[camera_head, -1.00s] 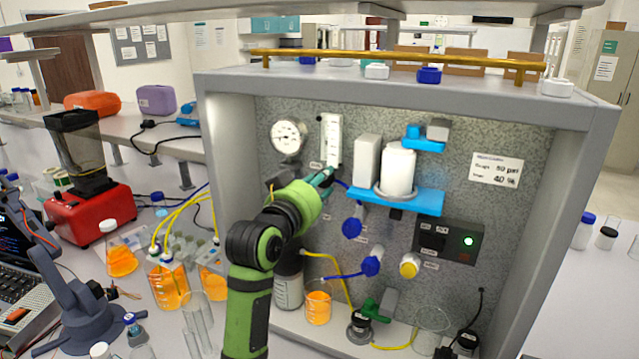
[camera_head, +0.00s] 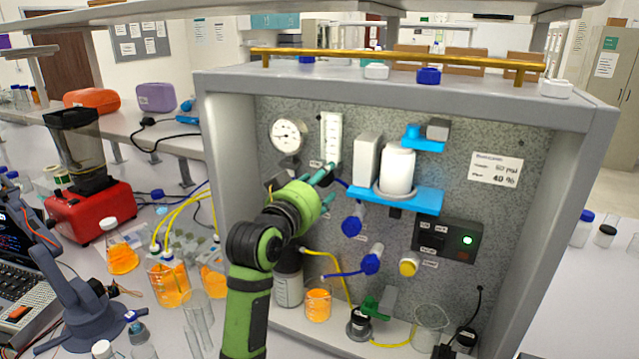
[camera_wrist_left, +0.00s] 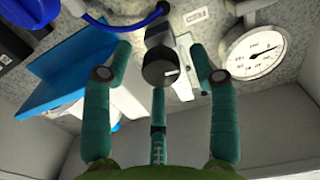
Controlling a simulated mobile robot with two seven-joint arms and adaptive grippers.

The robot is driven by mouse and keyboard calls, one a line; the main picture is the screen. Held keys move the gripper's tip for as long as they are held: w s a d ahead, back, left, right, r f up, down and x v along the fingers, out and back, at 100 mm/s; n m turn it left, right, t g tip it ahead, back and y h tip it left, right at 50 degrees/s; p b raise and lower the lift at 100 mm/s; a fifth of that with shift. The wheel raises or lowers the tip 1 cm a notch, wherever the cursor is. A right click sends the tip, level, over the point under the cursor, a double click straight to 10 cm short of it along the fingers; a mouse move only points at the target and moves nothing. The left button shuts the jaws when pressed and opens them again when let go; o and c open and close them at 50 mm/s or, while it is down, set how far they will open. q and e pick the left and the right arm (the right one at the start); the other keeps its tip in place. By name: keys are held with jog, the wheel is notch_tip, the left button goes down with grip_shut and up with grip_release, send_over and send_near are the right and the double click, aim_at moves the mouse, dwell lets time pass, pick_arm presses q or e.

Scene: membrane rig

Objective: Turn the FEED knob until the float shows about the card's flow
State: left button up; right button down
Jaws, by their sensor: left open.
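The black FEED knob (camera_wrist_left: 163,67) with a white mark shows in the left wrist view, between the fingers of my left gripper (camera_wrist_left: 161,50). The fingers are open, with visible gaps on both sides of the knob. In the head view my left gripper (camera_head: 329,184) is at the panel, just below the white flow tube (camera_head: 331,138). The knob is not clear there, and the float is too small to read. The white card (camera_head: 496,168) is on the panel at right; its lower line appears to read 40 %. My right gripper is not in view.
A round gauge (camera_head: 287,136) is left of the flow tube. A blue shelf (camera_head: 425,203) with white housings is to the right. Blue valve knobs (camera_head: 352,226) are below. The rig's left wall (camera_head: 228,150) stands close to my left arm.

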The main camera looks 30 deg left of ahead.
pick_arm(q)
jog(key=s, duration=0.7)
jog(key=shift+s+d, duration=0.2)
jog(key=shift+f, duration=0.1)
dwell(1.8)
